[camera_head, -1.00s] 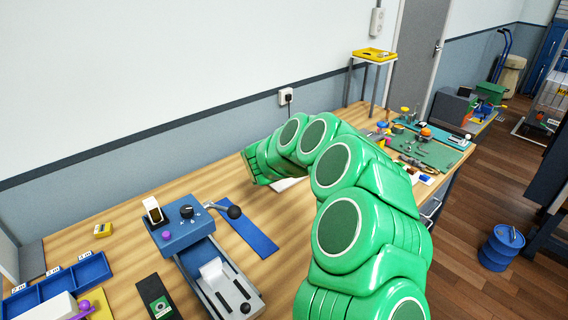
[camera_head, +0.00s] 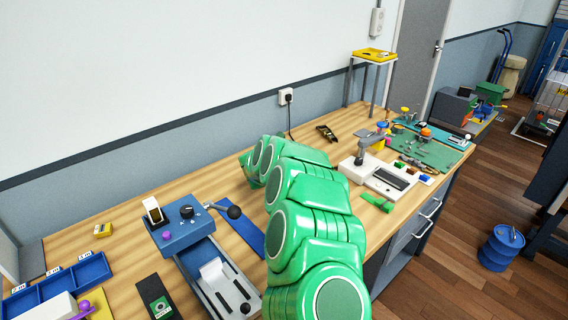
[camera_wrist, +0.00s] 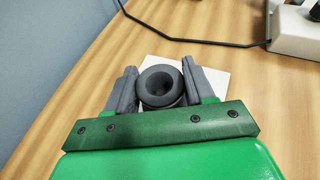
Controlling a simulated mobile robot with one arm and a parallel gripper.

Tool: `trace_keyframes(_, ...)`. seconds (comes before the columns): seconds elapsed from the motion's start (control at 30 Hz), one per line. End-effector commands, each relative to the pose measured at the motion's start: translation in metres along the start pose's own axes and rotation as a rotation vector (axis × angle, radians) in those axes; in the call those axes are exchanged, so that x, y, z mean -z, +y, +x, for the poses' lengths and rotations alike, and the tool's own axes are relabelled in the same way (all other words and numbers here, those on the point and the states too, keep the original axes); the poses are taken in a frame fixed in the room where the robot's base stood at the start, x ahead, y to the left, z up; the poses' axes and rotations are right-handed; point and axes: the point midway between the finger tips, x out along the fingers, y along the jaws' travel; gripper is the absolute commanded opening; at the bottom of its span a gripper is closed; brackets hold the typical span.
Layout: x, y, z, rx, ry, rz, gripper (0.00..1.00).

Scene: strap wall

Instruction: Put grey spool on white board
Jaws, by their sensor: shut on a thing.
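In the wrist view the grey spool (camera_wrist: 160,101) is a dark ring with a round hole, held between the two grey fingers of my gripper (camera_wrist: 160,88). The fingers are shut on its left and right sides. The white board (camera_wrist: 215,82) is a flat pale square on the wooden table, showing behind and to the right of the spool. The spool overlaps the board in this view; I cannot tell whether it touches it or hangs above it. In the head view my green arm hides the gripper, spool and board.
A black cable (camera_wrist: 190,41) runs across the table beyond the board to a white device (camera_wrist: 297,30). In the head view a blue machine with a lever (camera_head: 190,236) and a blue strip (camera_head: 242,230) stand left of my arm. Tools and a green mat (camera_head: 432,152) lie at right.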

Motion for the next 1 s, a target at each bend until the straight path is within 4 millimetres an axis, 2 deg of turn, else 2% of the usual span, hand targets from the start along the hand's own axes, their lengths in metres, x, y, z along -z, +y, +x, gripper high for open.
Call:
trace_keyframes(0.33,0.005,0.004,0.008,0.000,-0.002,-0.001,0.24)
trace_keyframes(0.5,0.026,0.003,0.017,0.001,0.000,-0.004,0.24)
trace_keyframes(0.6,0.033,0.004,0.020,0.000,-0.001,-0.003,0.24)
trace_keyframes(0.97,0.035,0.004,0.020,0.000,-0.001,-0.001,0.24)
trace_keyframes(1.0,0.035,0.004,0.021,0.000,-0.001,-0.001,0.56)
